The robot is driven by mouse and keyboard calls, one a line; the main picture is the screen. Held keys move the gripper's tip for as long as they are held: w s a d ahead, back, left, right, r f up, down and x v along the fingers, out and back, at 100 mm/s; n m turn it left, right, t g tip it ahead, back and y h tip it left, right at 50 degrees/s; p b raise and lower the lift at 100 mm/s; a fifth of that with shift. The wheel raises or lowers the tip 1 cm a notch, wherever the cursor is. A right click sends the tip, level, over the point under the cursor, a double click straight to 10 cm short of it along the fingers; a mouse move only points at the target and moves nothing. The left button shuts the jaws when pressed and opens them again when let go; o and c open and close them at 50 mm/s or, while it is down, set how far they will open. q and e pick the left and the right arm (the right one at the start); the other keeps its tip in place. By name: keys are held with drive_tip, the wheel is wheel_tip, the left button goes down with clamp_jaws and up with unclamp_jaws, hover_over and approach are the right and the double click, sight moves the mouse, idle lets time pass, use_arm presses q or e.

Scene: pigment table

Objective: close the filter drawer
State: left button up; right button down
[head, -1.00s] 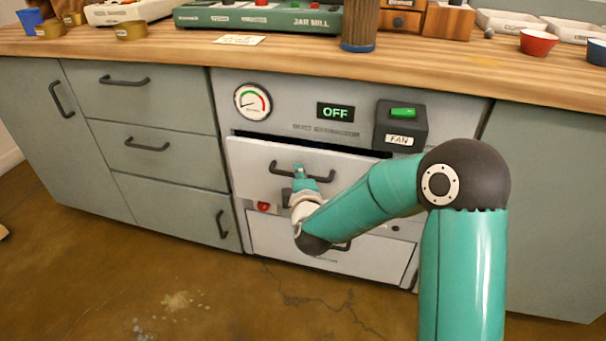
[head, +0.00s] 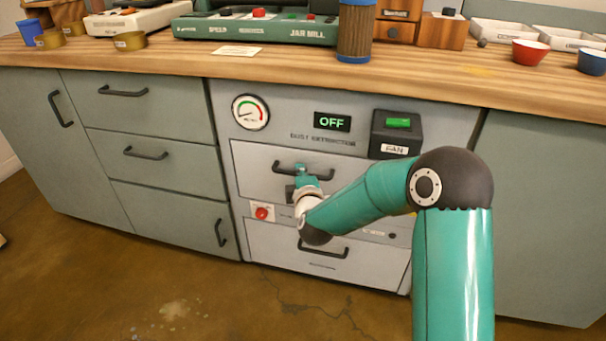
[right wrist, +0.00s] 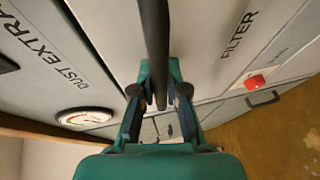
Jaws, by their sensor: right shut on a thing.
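The filter drawer (head: 258,181) is the upper drawer of the grey dust extraction unit in the head view. Its front looks flush with the unit, with no open gap above it. Its dark bar handle (head: 322,174) runs across the front. My right gripper (head: 301,172) is at the left half of this handle. In the right wrist view, the gripper (right wrist: 160,97) is shut on the dark handle bar (right wrist: 154,40), beside the drawer face marked FILTER (right wrist: 210,60). My left gripper is not in view.
Below the filter drawer are a red knob (head: 261,213) and a lower drawer (head: 290,262). Above are a gauge (head: 250,112), an OFF display (head: 332,122) and the fan switch box (head: 397,134). Grey cabinet drawers (head: 150,118) stand to the left. The floor in front is clear.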

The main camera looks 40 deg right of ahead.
drive_tip(key=c, duration=1.4)
unclamp_jaws()
drive_tip(key=shift+w+d, duration=0.1)
drive_tip(key=shift+d, duration=0.05)
drive_tip(key=shift+c, duration=0.2)
drive_tip(key=v, duration=1.2)
drive_tip(key=shift+f, duration=0.15)
